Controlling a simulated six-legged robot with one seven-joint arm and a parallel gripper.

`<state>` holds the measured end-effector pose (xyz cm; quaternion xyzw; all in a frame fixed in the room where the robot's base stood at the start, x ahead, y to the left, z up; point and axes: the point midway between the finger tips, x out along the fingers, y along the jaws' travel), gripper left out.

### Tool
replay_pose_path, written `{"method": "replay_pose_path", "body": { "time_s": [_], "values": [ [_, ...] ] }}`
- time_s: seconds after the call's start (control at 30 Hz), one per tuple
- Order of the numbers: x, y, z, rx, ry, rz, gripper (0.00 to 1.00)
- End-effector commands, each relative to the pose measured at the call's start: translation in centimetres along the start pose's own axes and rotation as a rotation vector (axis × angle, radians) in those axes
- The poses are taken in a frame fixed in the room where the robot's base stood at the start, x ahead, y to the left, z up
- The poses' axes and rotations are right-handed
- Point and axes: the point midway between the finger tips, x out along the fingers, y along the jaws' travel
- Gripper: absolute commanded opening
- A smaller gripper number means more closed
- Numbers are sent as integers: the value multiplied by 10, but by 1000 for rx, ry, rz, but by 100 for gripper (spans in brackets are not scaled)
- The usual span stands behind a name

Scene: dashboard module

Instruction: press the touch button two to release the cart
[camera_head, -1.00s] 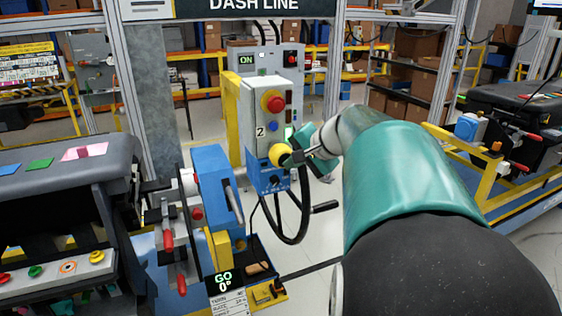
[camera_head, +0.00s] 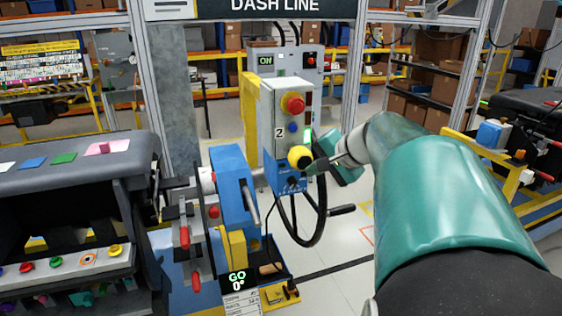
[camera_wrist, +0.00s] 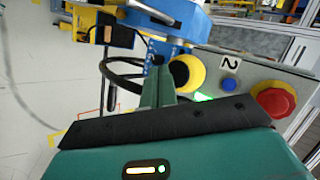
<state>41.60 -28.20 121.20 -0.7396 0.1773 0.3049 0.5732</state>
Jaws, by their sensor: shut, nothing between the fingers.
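A grey control box (camera_head: 270,110) on a yellow post carries a "2" label, a red mushroom button (camera_head: 292,103) and a small blue button (camera_head: 293,127). A round yellow touch button (camera_head: 299,154) sits low on its side; in the wrist view it is a yellow ring with a black centre (camera_wrist: 187,72). My gripper (camera_head: 322,165) is shut and empty, just right of the yellow button. In the wrist view its fingertips (camera_wrist: 160,72) are close beside the button; I cannot tell whether they touch. A green light glows near the fingers (camera_wrist: 203,97).
A black handwheel (camera_head: 318,225) hangs below the box. A dashboard module (camera_head: 70,165) is at the left. Clear floor lies behind the handwheel.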

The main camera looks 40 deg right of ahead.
Motion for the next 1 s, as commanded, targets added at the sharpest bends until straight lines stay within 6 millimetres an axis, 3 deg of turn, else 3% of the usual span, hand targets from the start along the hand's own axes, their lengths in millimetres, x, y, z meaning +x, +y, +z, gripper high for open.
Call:
{"method": "replay_pose_path", "body": {
  "time_s": [0.5, 1.0],
  "values": [
    [-31, 22, 22, -1, 0, 0, 0],
    [-31, 23, 23, -1, 0, 0, 0]
  ]
}}
